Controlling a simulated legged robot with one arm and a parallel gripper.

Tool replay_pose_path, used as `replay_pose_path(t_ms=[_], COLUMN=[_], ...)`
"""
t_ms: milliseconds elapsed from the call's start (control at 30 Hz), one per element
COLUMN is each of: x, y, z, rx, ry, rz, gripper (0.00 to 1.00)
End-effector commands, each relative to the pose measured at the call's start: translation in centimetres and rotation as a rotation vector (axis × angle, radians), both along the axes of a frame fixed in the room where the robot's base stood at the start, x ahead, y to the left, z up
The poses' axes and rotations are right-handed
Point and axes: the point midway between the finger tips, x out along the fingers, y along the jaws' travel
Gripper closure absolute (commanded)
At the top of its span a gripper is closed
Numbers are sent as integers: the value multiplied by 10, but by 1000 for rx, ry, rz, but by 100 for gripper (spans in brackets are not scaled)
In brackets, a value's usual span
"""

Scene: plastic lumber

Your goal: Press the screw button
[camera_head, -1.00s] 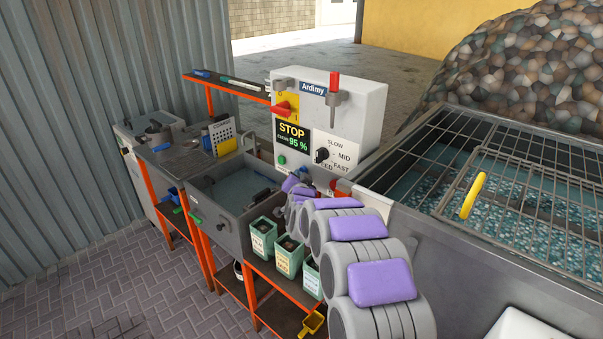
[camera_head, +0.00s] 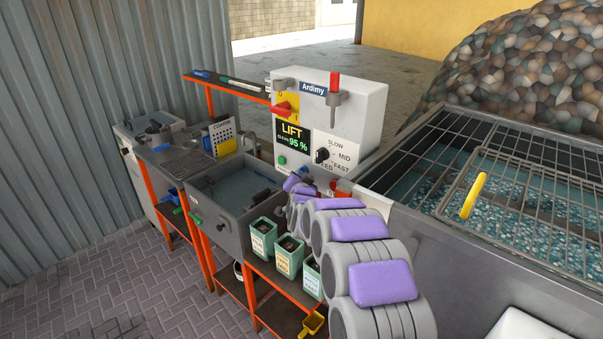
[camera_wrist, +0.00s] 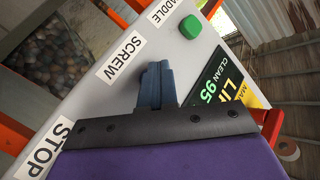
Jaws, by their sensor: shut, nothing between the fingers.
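The control panel (camera_head: 350,100) is a pale grey box. In the wrist view its SCREW label (camera_wrist: 121,59) lies left of my gripper (camera_wrist: 156,70), whose dark fingers are shut with nothing between them. The fingertips point at the panel face close to the SCREW label. I see no screw button; it may be hidden behind the fingers. A green button (camera_wrist: 190,27) sits by the partly cut-off label ending in "ADDLE". The STOP label (camera_wrist: 45,152) is at lower left. In the head view my arm hides most of the panel's lower part. I cannot tell whether the fingertips touch.
The panel display (camera_head: 293,138) reads LIFT and 95 %. A green button (camera_head: 282,160) and a black speed knob (camera_head: 322,155) are on the panel. A water tank with a metal grate (camera_head: 470,150) stands right, a sink (camera_head: 205,185) left, and green bins (camera_head: 289,262) stand below.

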Motion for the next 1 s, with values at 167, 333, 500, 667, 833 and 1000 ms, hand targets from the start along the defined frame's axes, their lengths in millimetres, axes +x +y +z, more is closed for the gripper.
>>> replay_pose_path(t_ms=[167,333,500,667,833,1000], x=[-6,-13,-13,-14,-19,-31], y=[5,10,10,10,15,24], z=[1,1,0,0,1,1], rx=[0,0,0,0,-1,-2], ry=[-1,-1,0,0,1,2], rz=[1,1,0,0,1,2], gripper=[100,100,100,100,100,100])
